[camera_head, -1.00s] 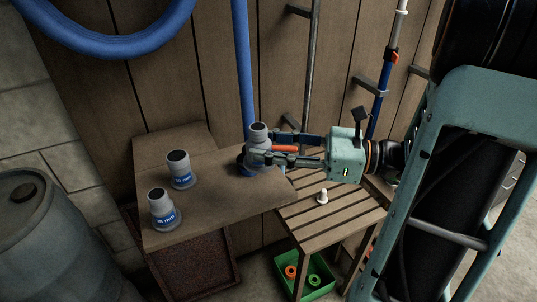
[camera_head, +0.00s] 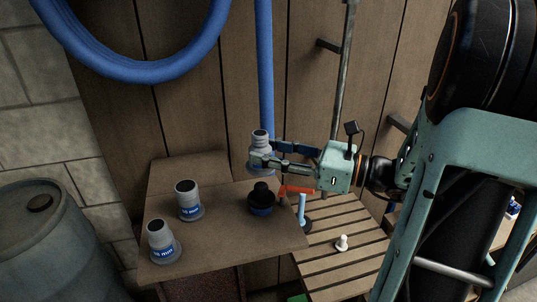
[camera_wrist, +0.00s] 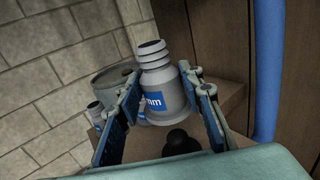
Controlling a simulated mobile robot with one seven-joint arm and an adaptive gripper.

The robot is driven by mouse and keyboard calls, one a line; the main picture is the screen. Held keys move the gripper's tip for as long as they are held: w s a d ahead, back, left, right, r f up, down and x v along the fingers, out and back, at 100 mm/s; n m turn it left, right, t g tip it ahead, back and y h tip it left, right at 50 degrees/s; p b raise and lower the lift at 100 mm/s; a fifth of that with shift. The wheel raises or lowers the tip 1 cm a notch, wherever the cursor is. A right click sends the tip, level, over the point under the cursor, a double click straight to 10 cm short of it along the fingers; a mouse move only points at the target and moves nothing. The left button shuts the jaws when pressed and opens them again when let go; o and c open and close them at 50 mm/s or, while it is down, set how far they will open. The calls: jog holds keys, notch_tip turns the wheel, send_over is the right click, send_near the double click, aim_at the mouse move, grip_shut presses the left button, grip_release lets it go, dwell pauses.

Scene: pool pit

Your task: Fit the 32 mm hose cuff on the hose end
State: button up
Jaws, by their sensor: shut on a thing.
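My gripper (camera_head: 262,162) is shut on a grey stepped hose cuff (camera_head: 261,139), held upright above the table. In the wrist view the cuff (camera_wrist: 163,85) sits between the two fingers, with its ribbed neck up. Its blue label shows "mm"; the number is hidden. Two similar grey cuffs with blue labels stand on the table: one behind (camera_head: 187,195) and one in front (camera_head: 160,238). Their sizes are hard to read. A blue hose (camera_head: 264,70) runs down the wall behind the held cuff. I cannot make out its end.
A slatted bench (camera_head: 335,270) holds a small white piece (camera_head: 342,243). A barrel (camera_head: 50,250) stands left.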

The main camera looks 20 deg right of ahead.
notch_tip(320, 180, down, 3)
jog(key=b, duration=0.3)
jog(key=shift+f, duration=0.1)
jog(key=shift+f, duration=0.6)
dwell(1.5)
jog(key=shift+f, duration=0.15)
jog(key=shift+f+b, duration=0.4)
jog(key=shift+f, duration=0.5)
jog(key=shift+f, duration=0.1)
jog(key=shift+f+b, duration=0.3)
jog(key=shift+f, duration=0.3)
jog(key=shift+f, duration=0.3)
